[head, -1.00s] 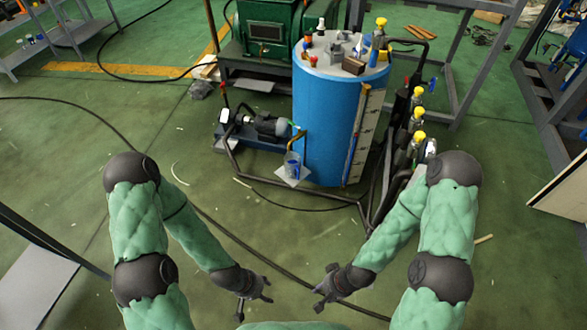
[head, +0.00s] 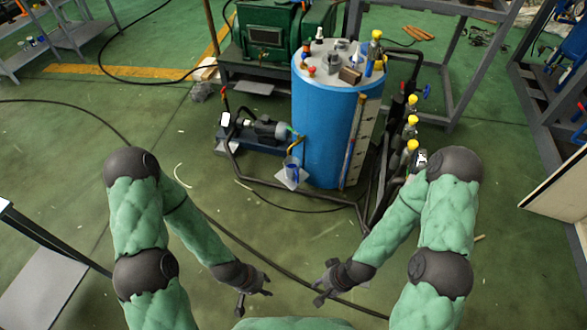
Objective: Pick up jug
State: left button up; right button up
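A small clear jug (head: 291,166) with blue in its lower part stands on a small pale plate (head: 291,181). It is at the front left foot of the blue tank (head: 325,135), below a yellow tap (head: 295,147). My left gripper (head: 256,301) is open and empty, at the lower middle of the head view. My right gripper (head: 318,284) is also open and empty, to the right of it. Both are well apart from the jug and lower in the picture.
A pump (head: 267,130) stands left of the tank. Yellow-topped valves (head: 410,128) on dark pipes line its right side. A dark frame tube (head: 290,190) and cables run across the floor. A green machine (head: 265,32) stands behind. Open green floor lies at left.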

aim_at(291, 164)
jog(key=i+j+z, duration=0.1)
jog(key=z, duration=0.3)
jog(key=i+j+z, duration=0.2)
jog(key=z, duration=0.15)
jog(key=i+j+z, duration=0.1)
jog(key=i+j, duration=0.3)
jog(key=i+j+z, duration=0.1)
jog(key=i+j, duration=0.25)
jog(key=j, duration=0.15)
jog(key=i+j+z, duration=0.1)
jog(key=i+j, duration=0.25)
jog(key=j, duration=0.15)
jog(key=i+j+z, duration=0.1)
jog(key=i+j, duration=0.25)
jog(key=j, duration=0.2)
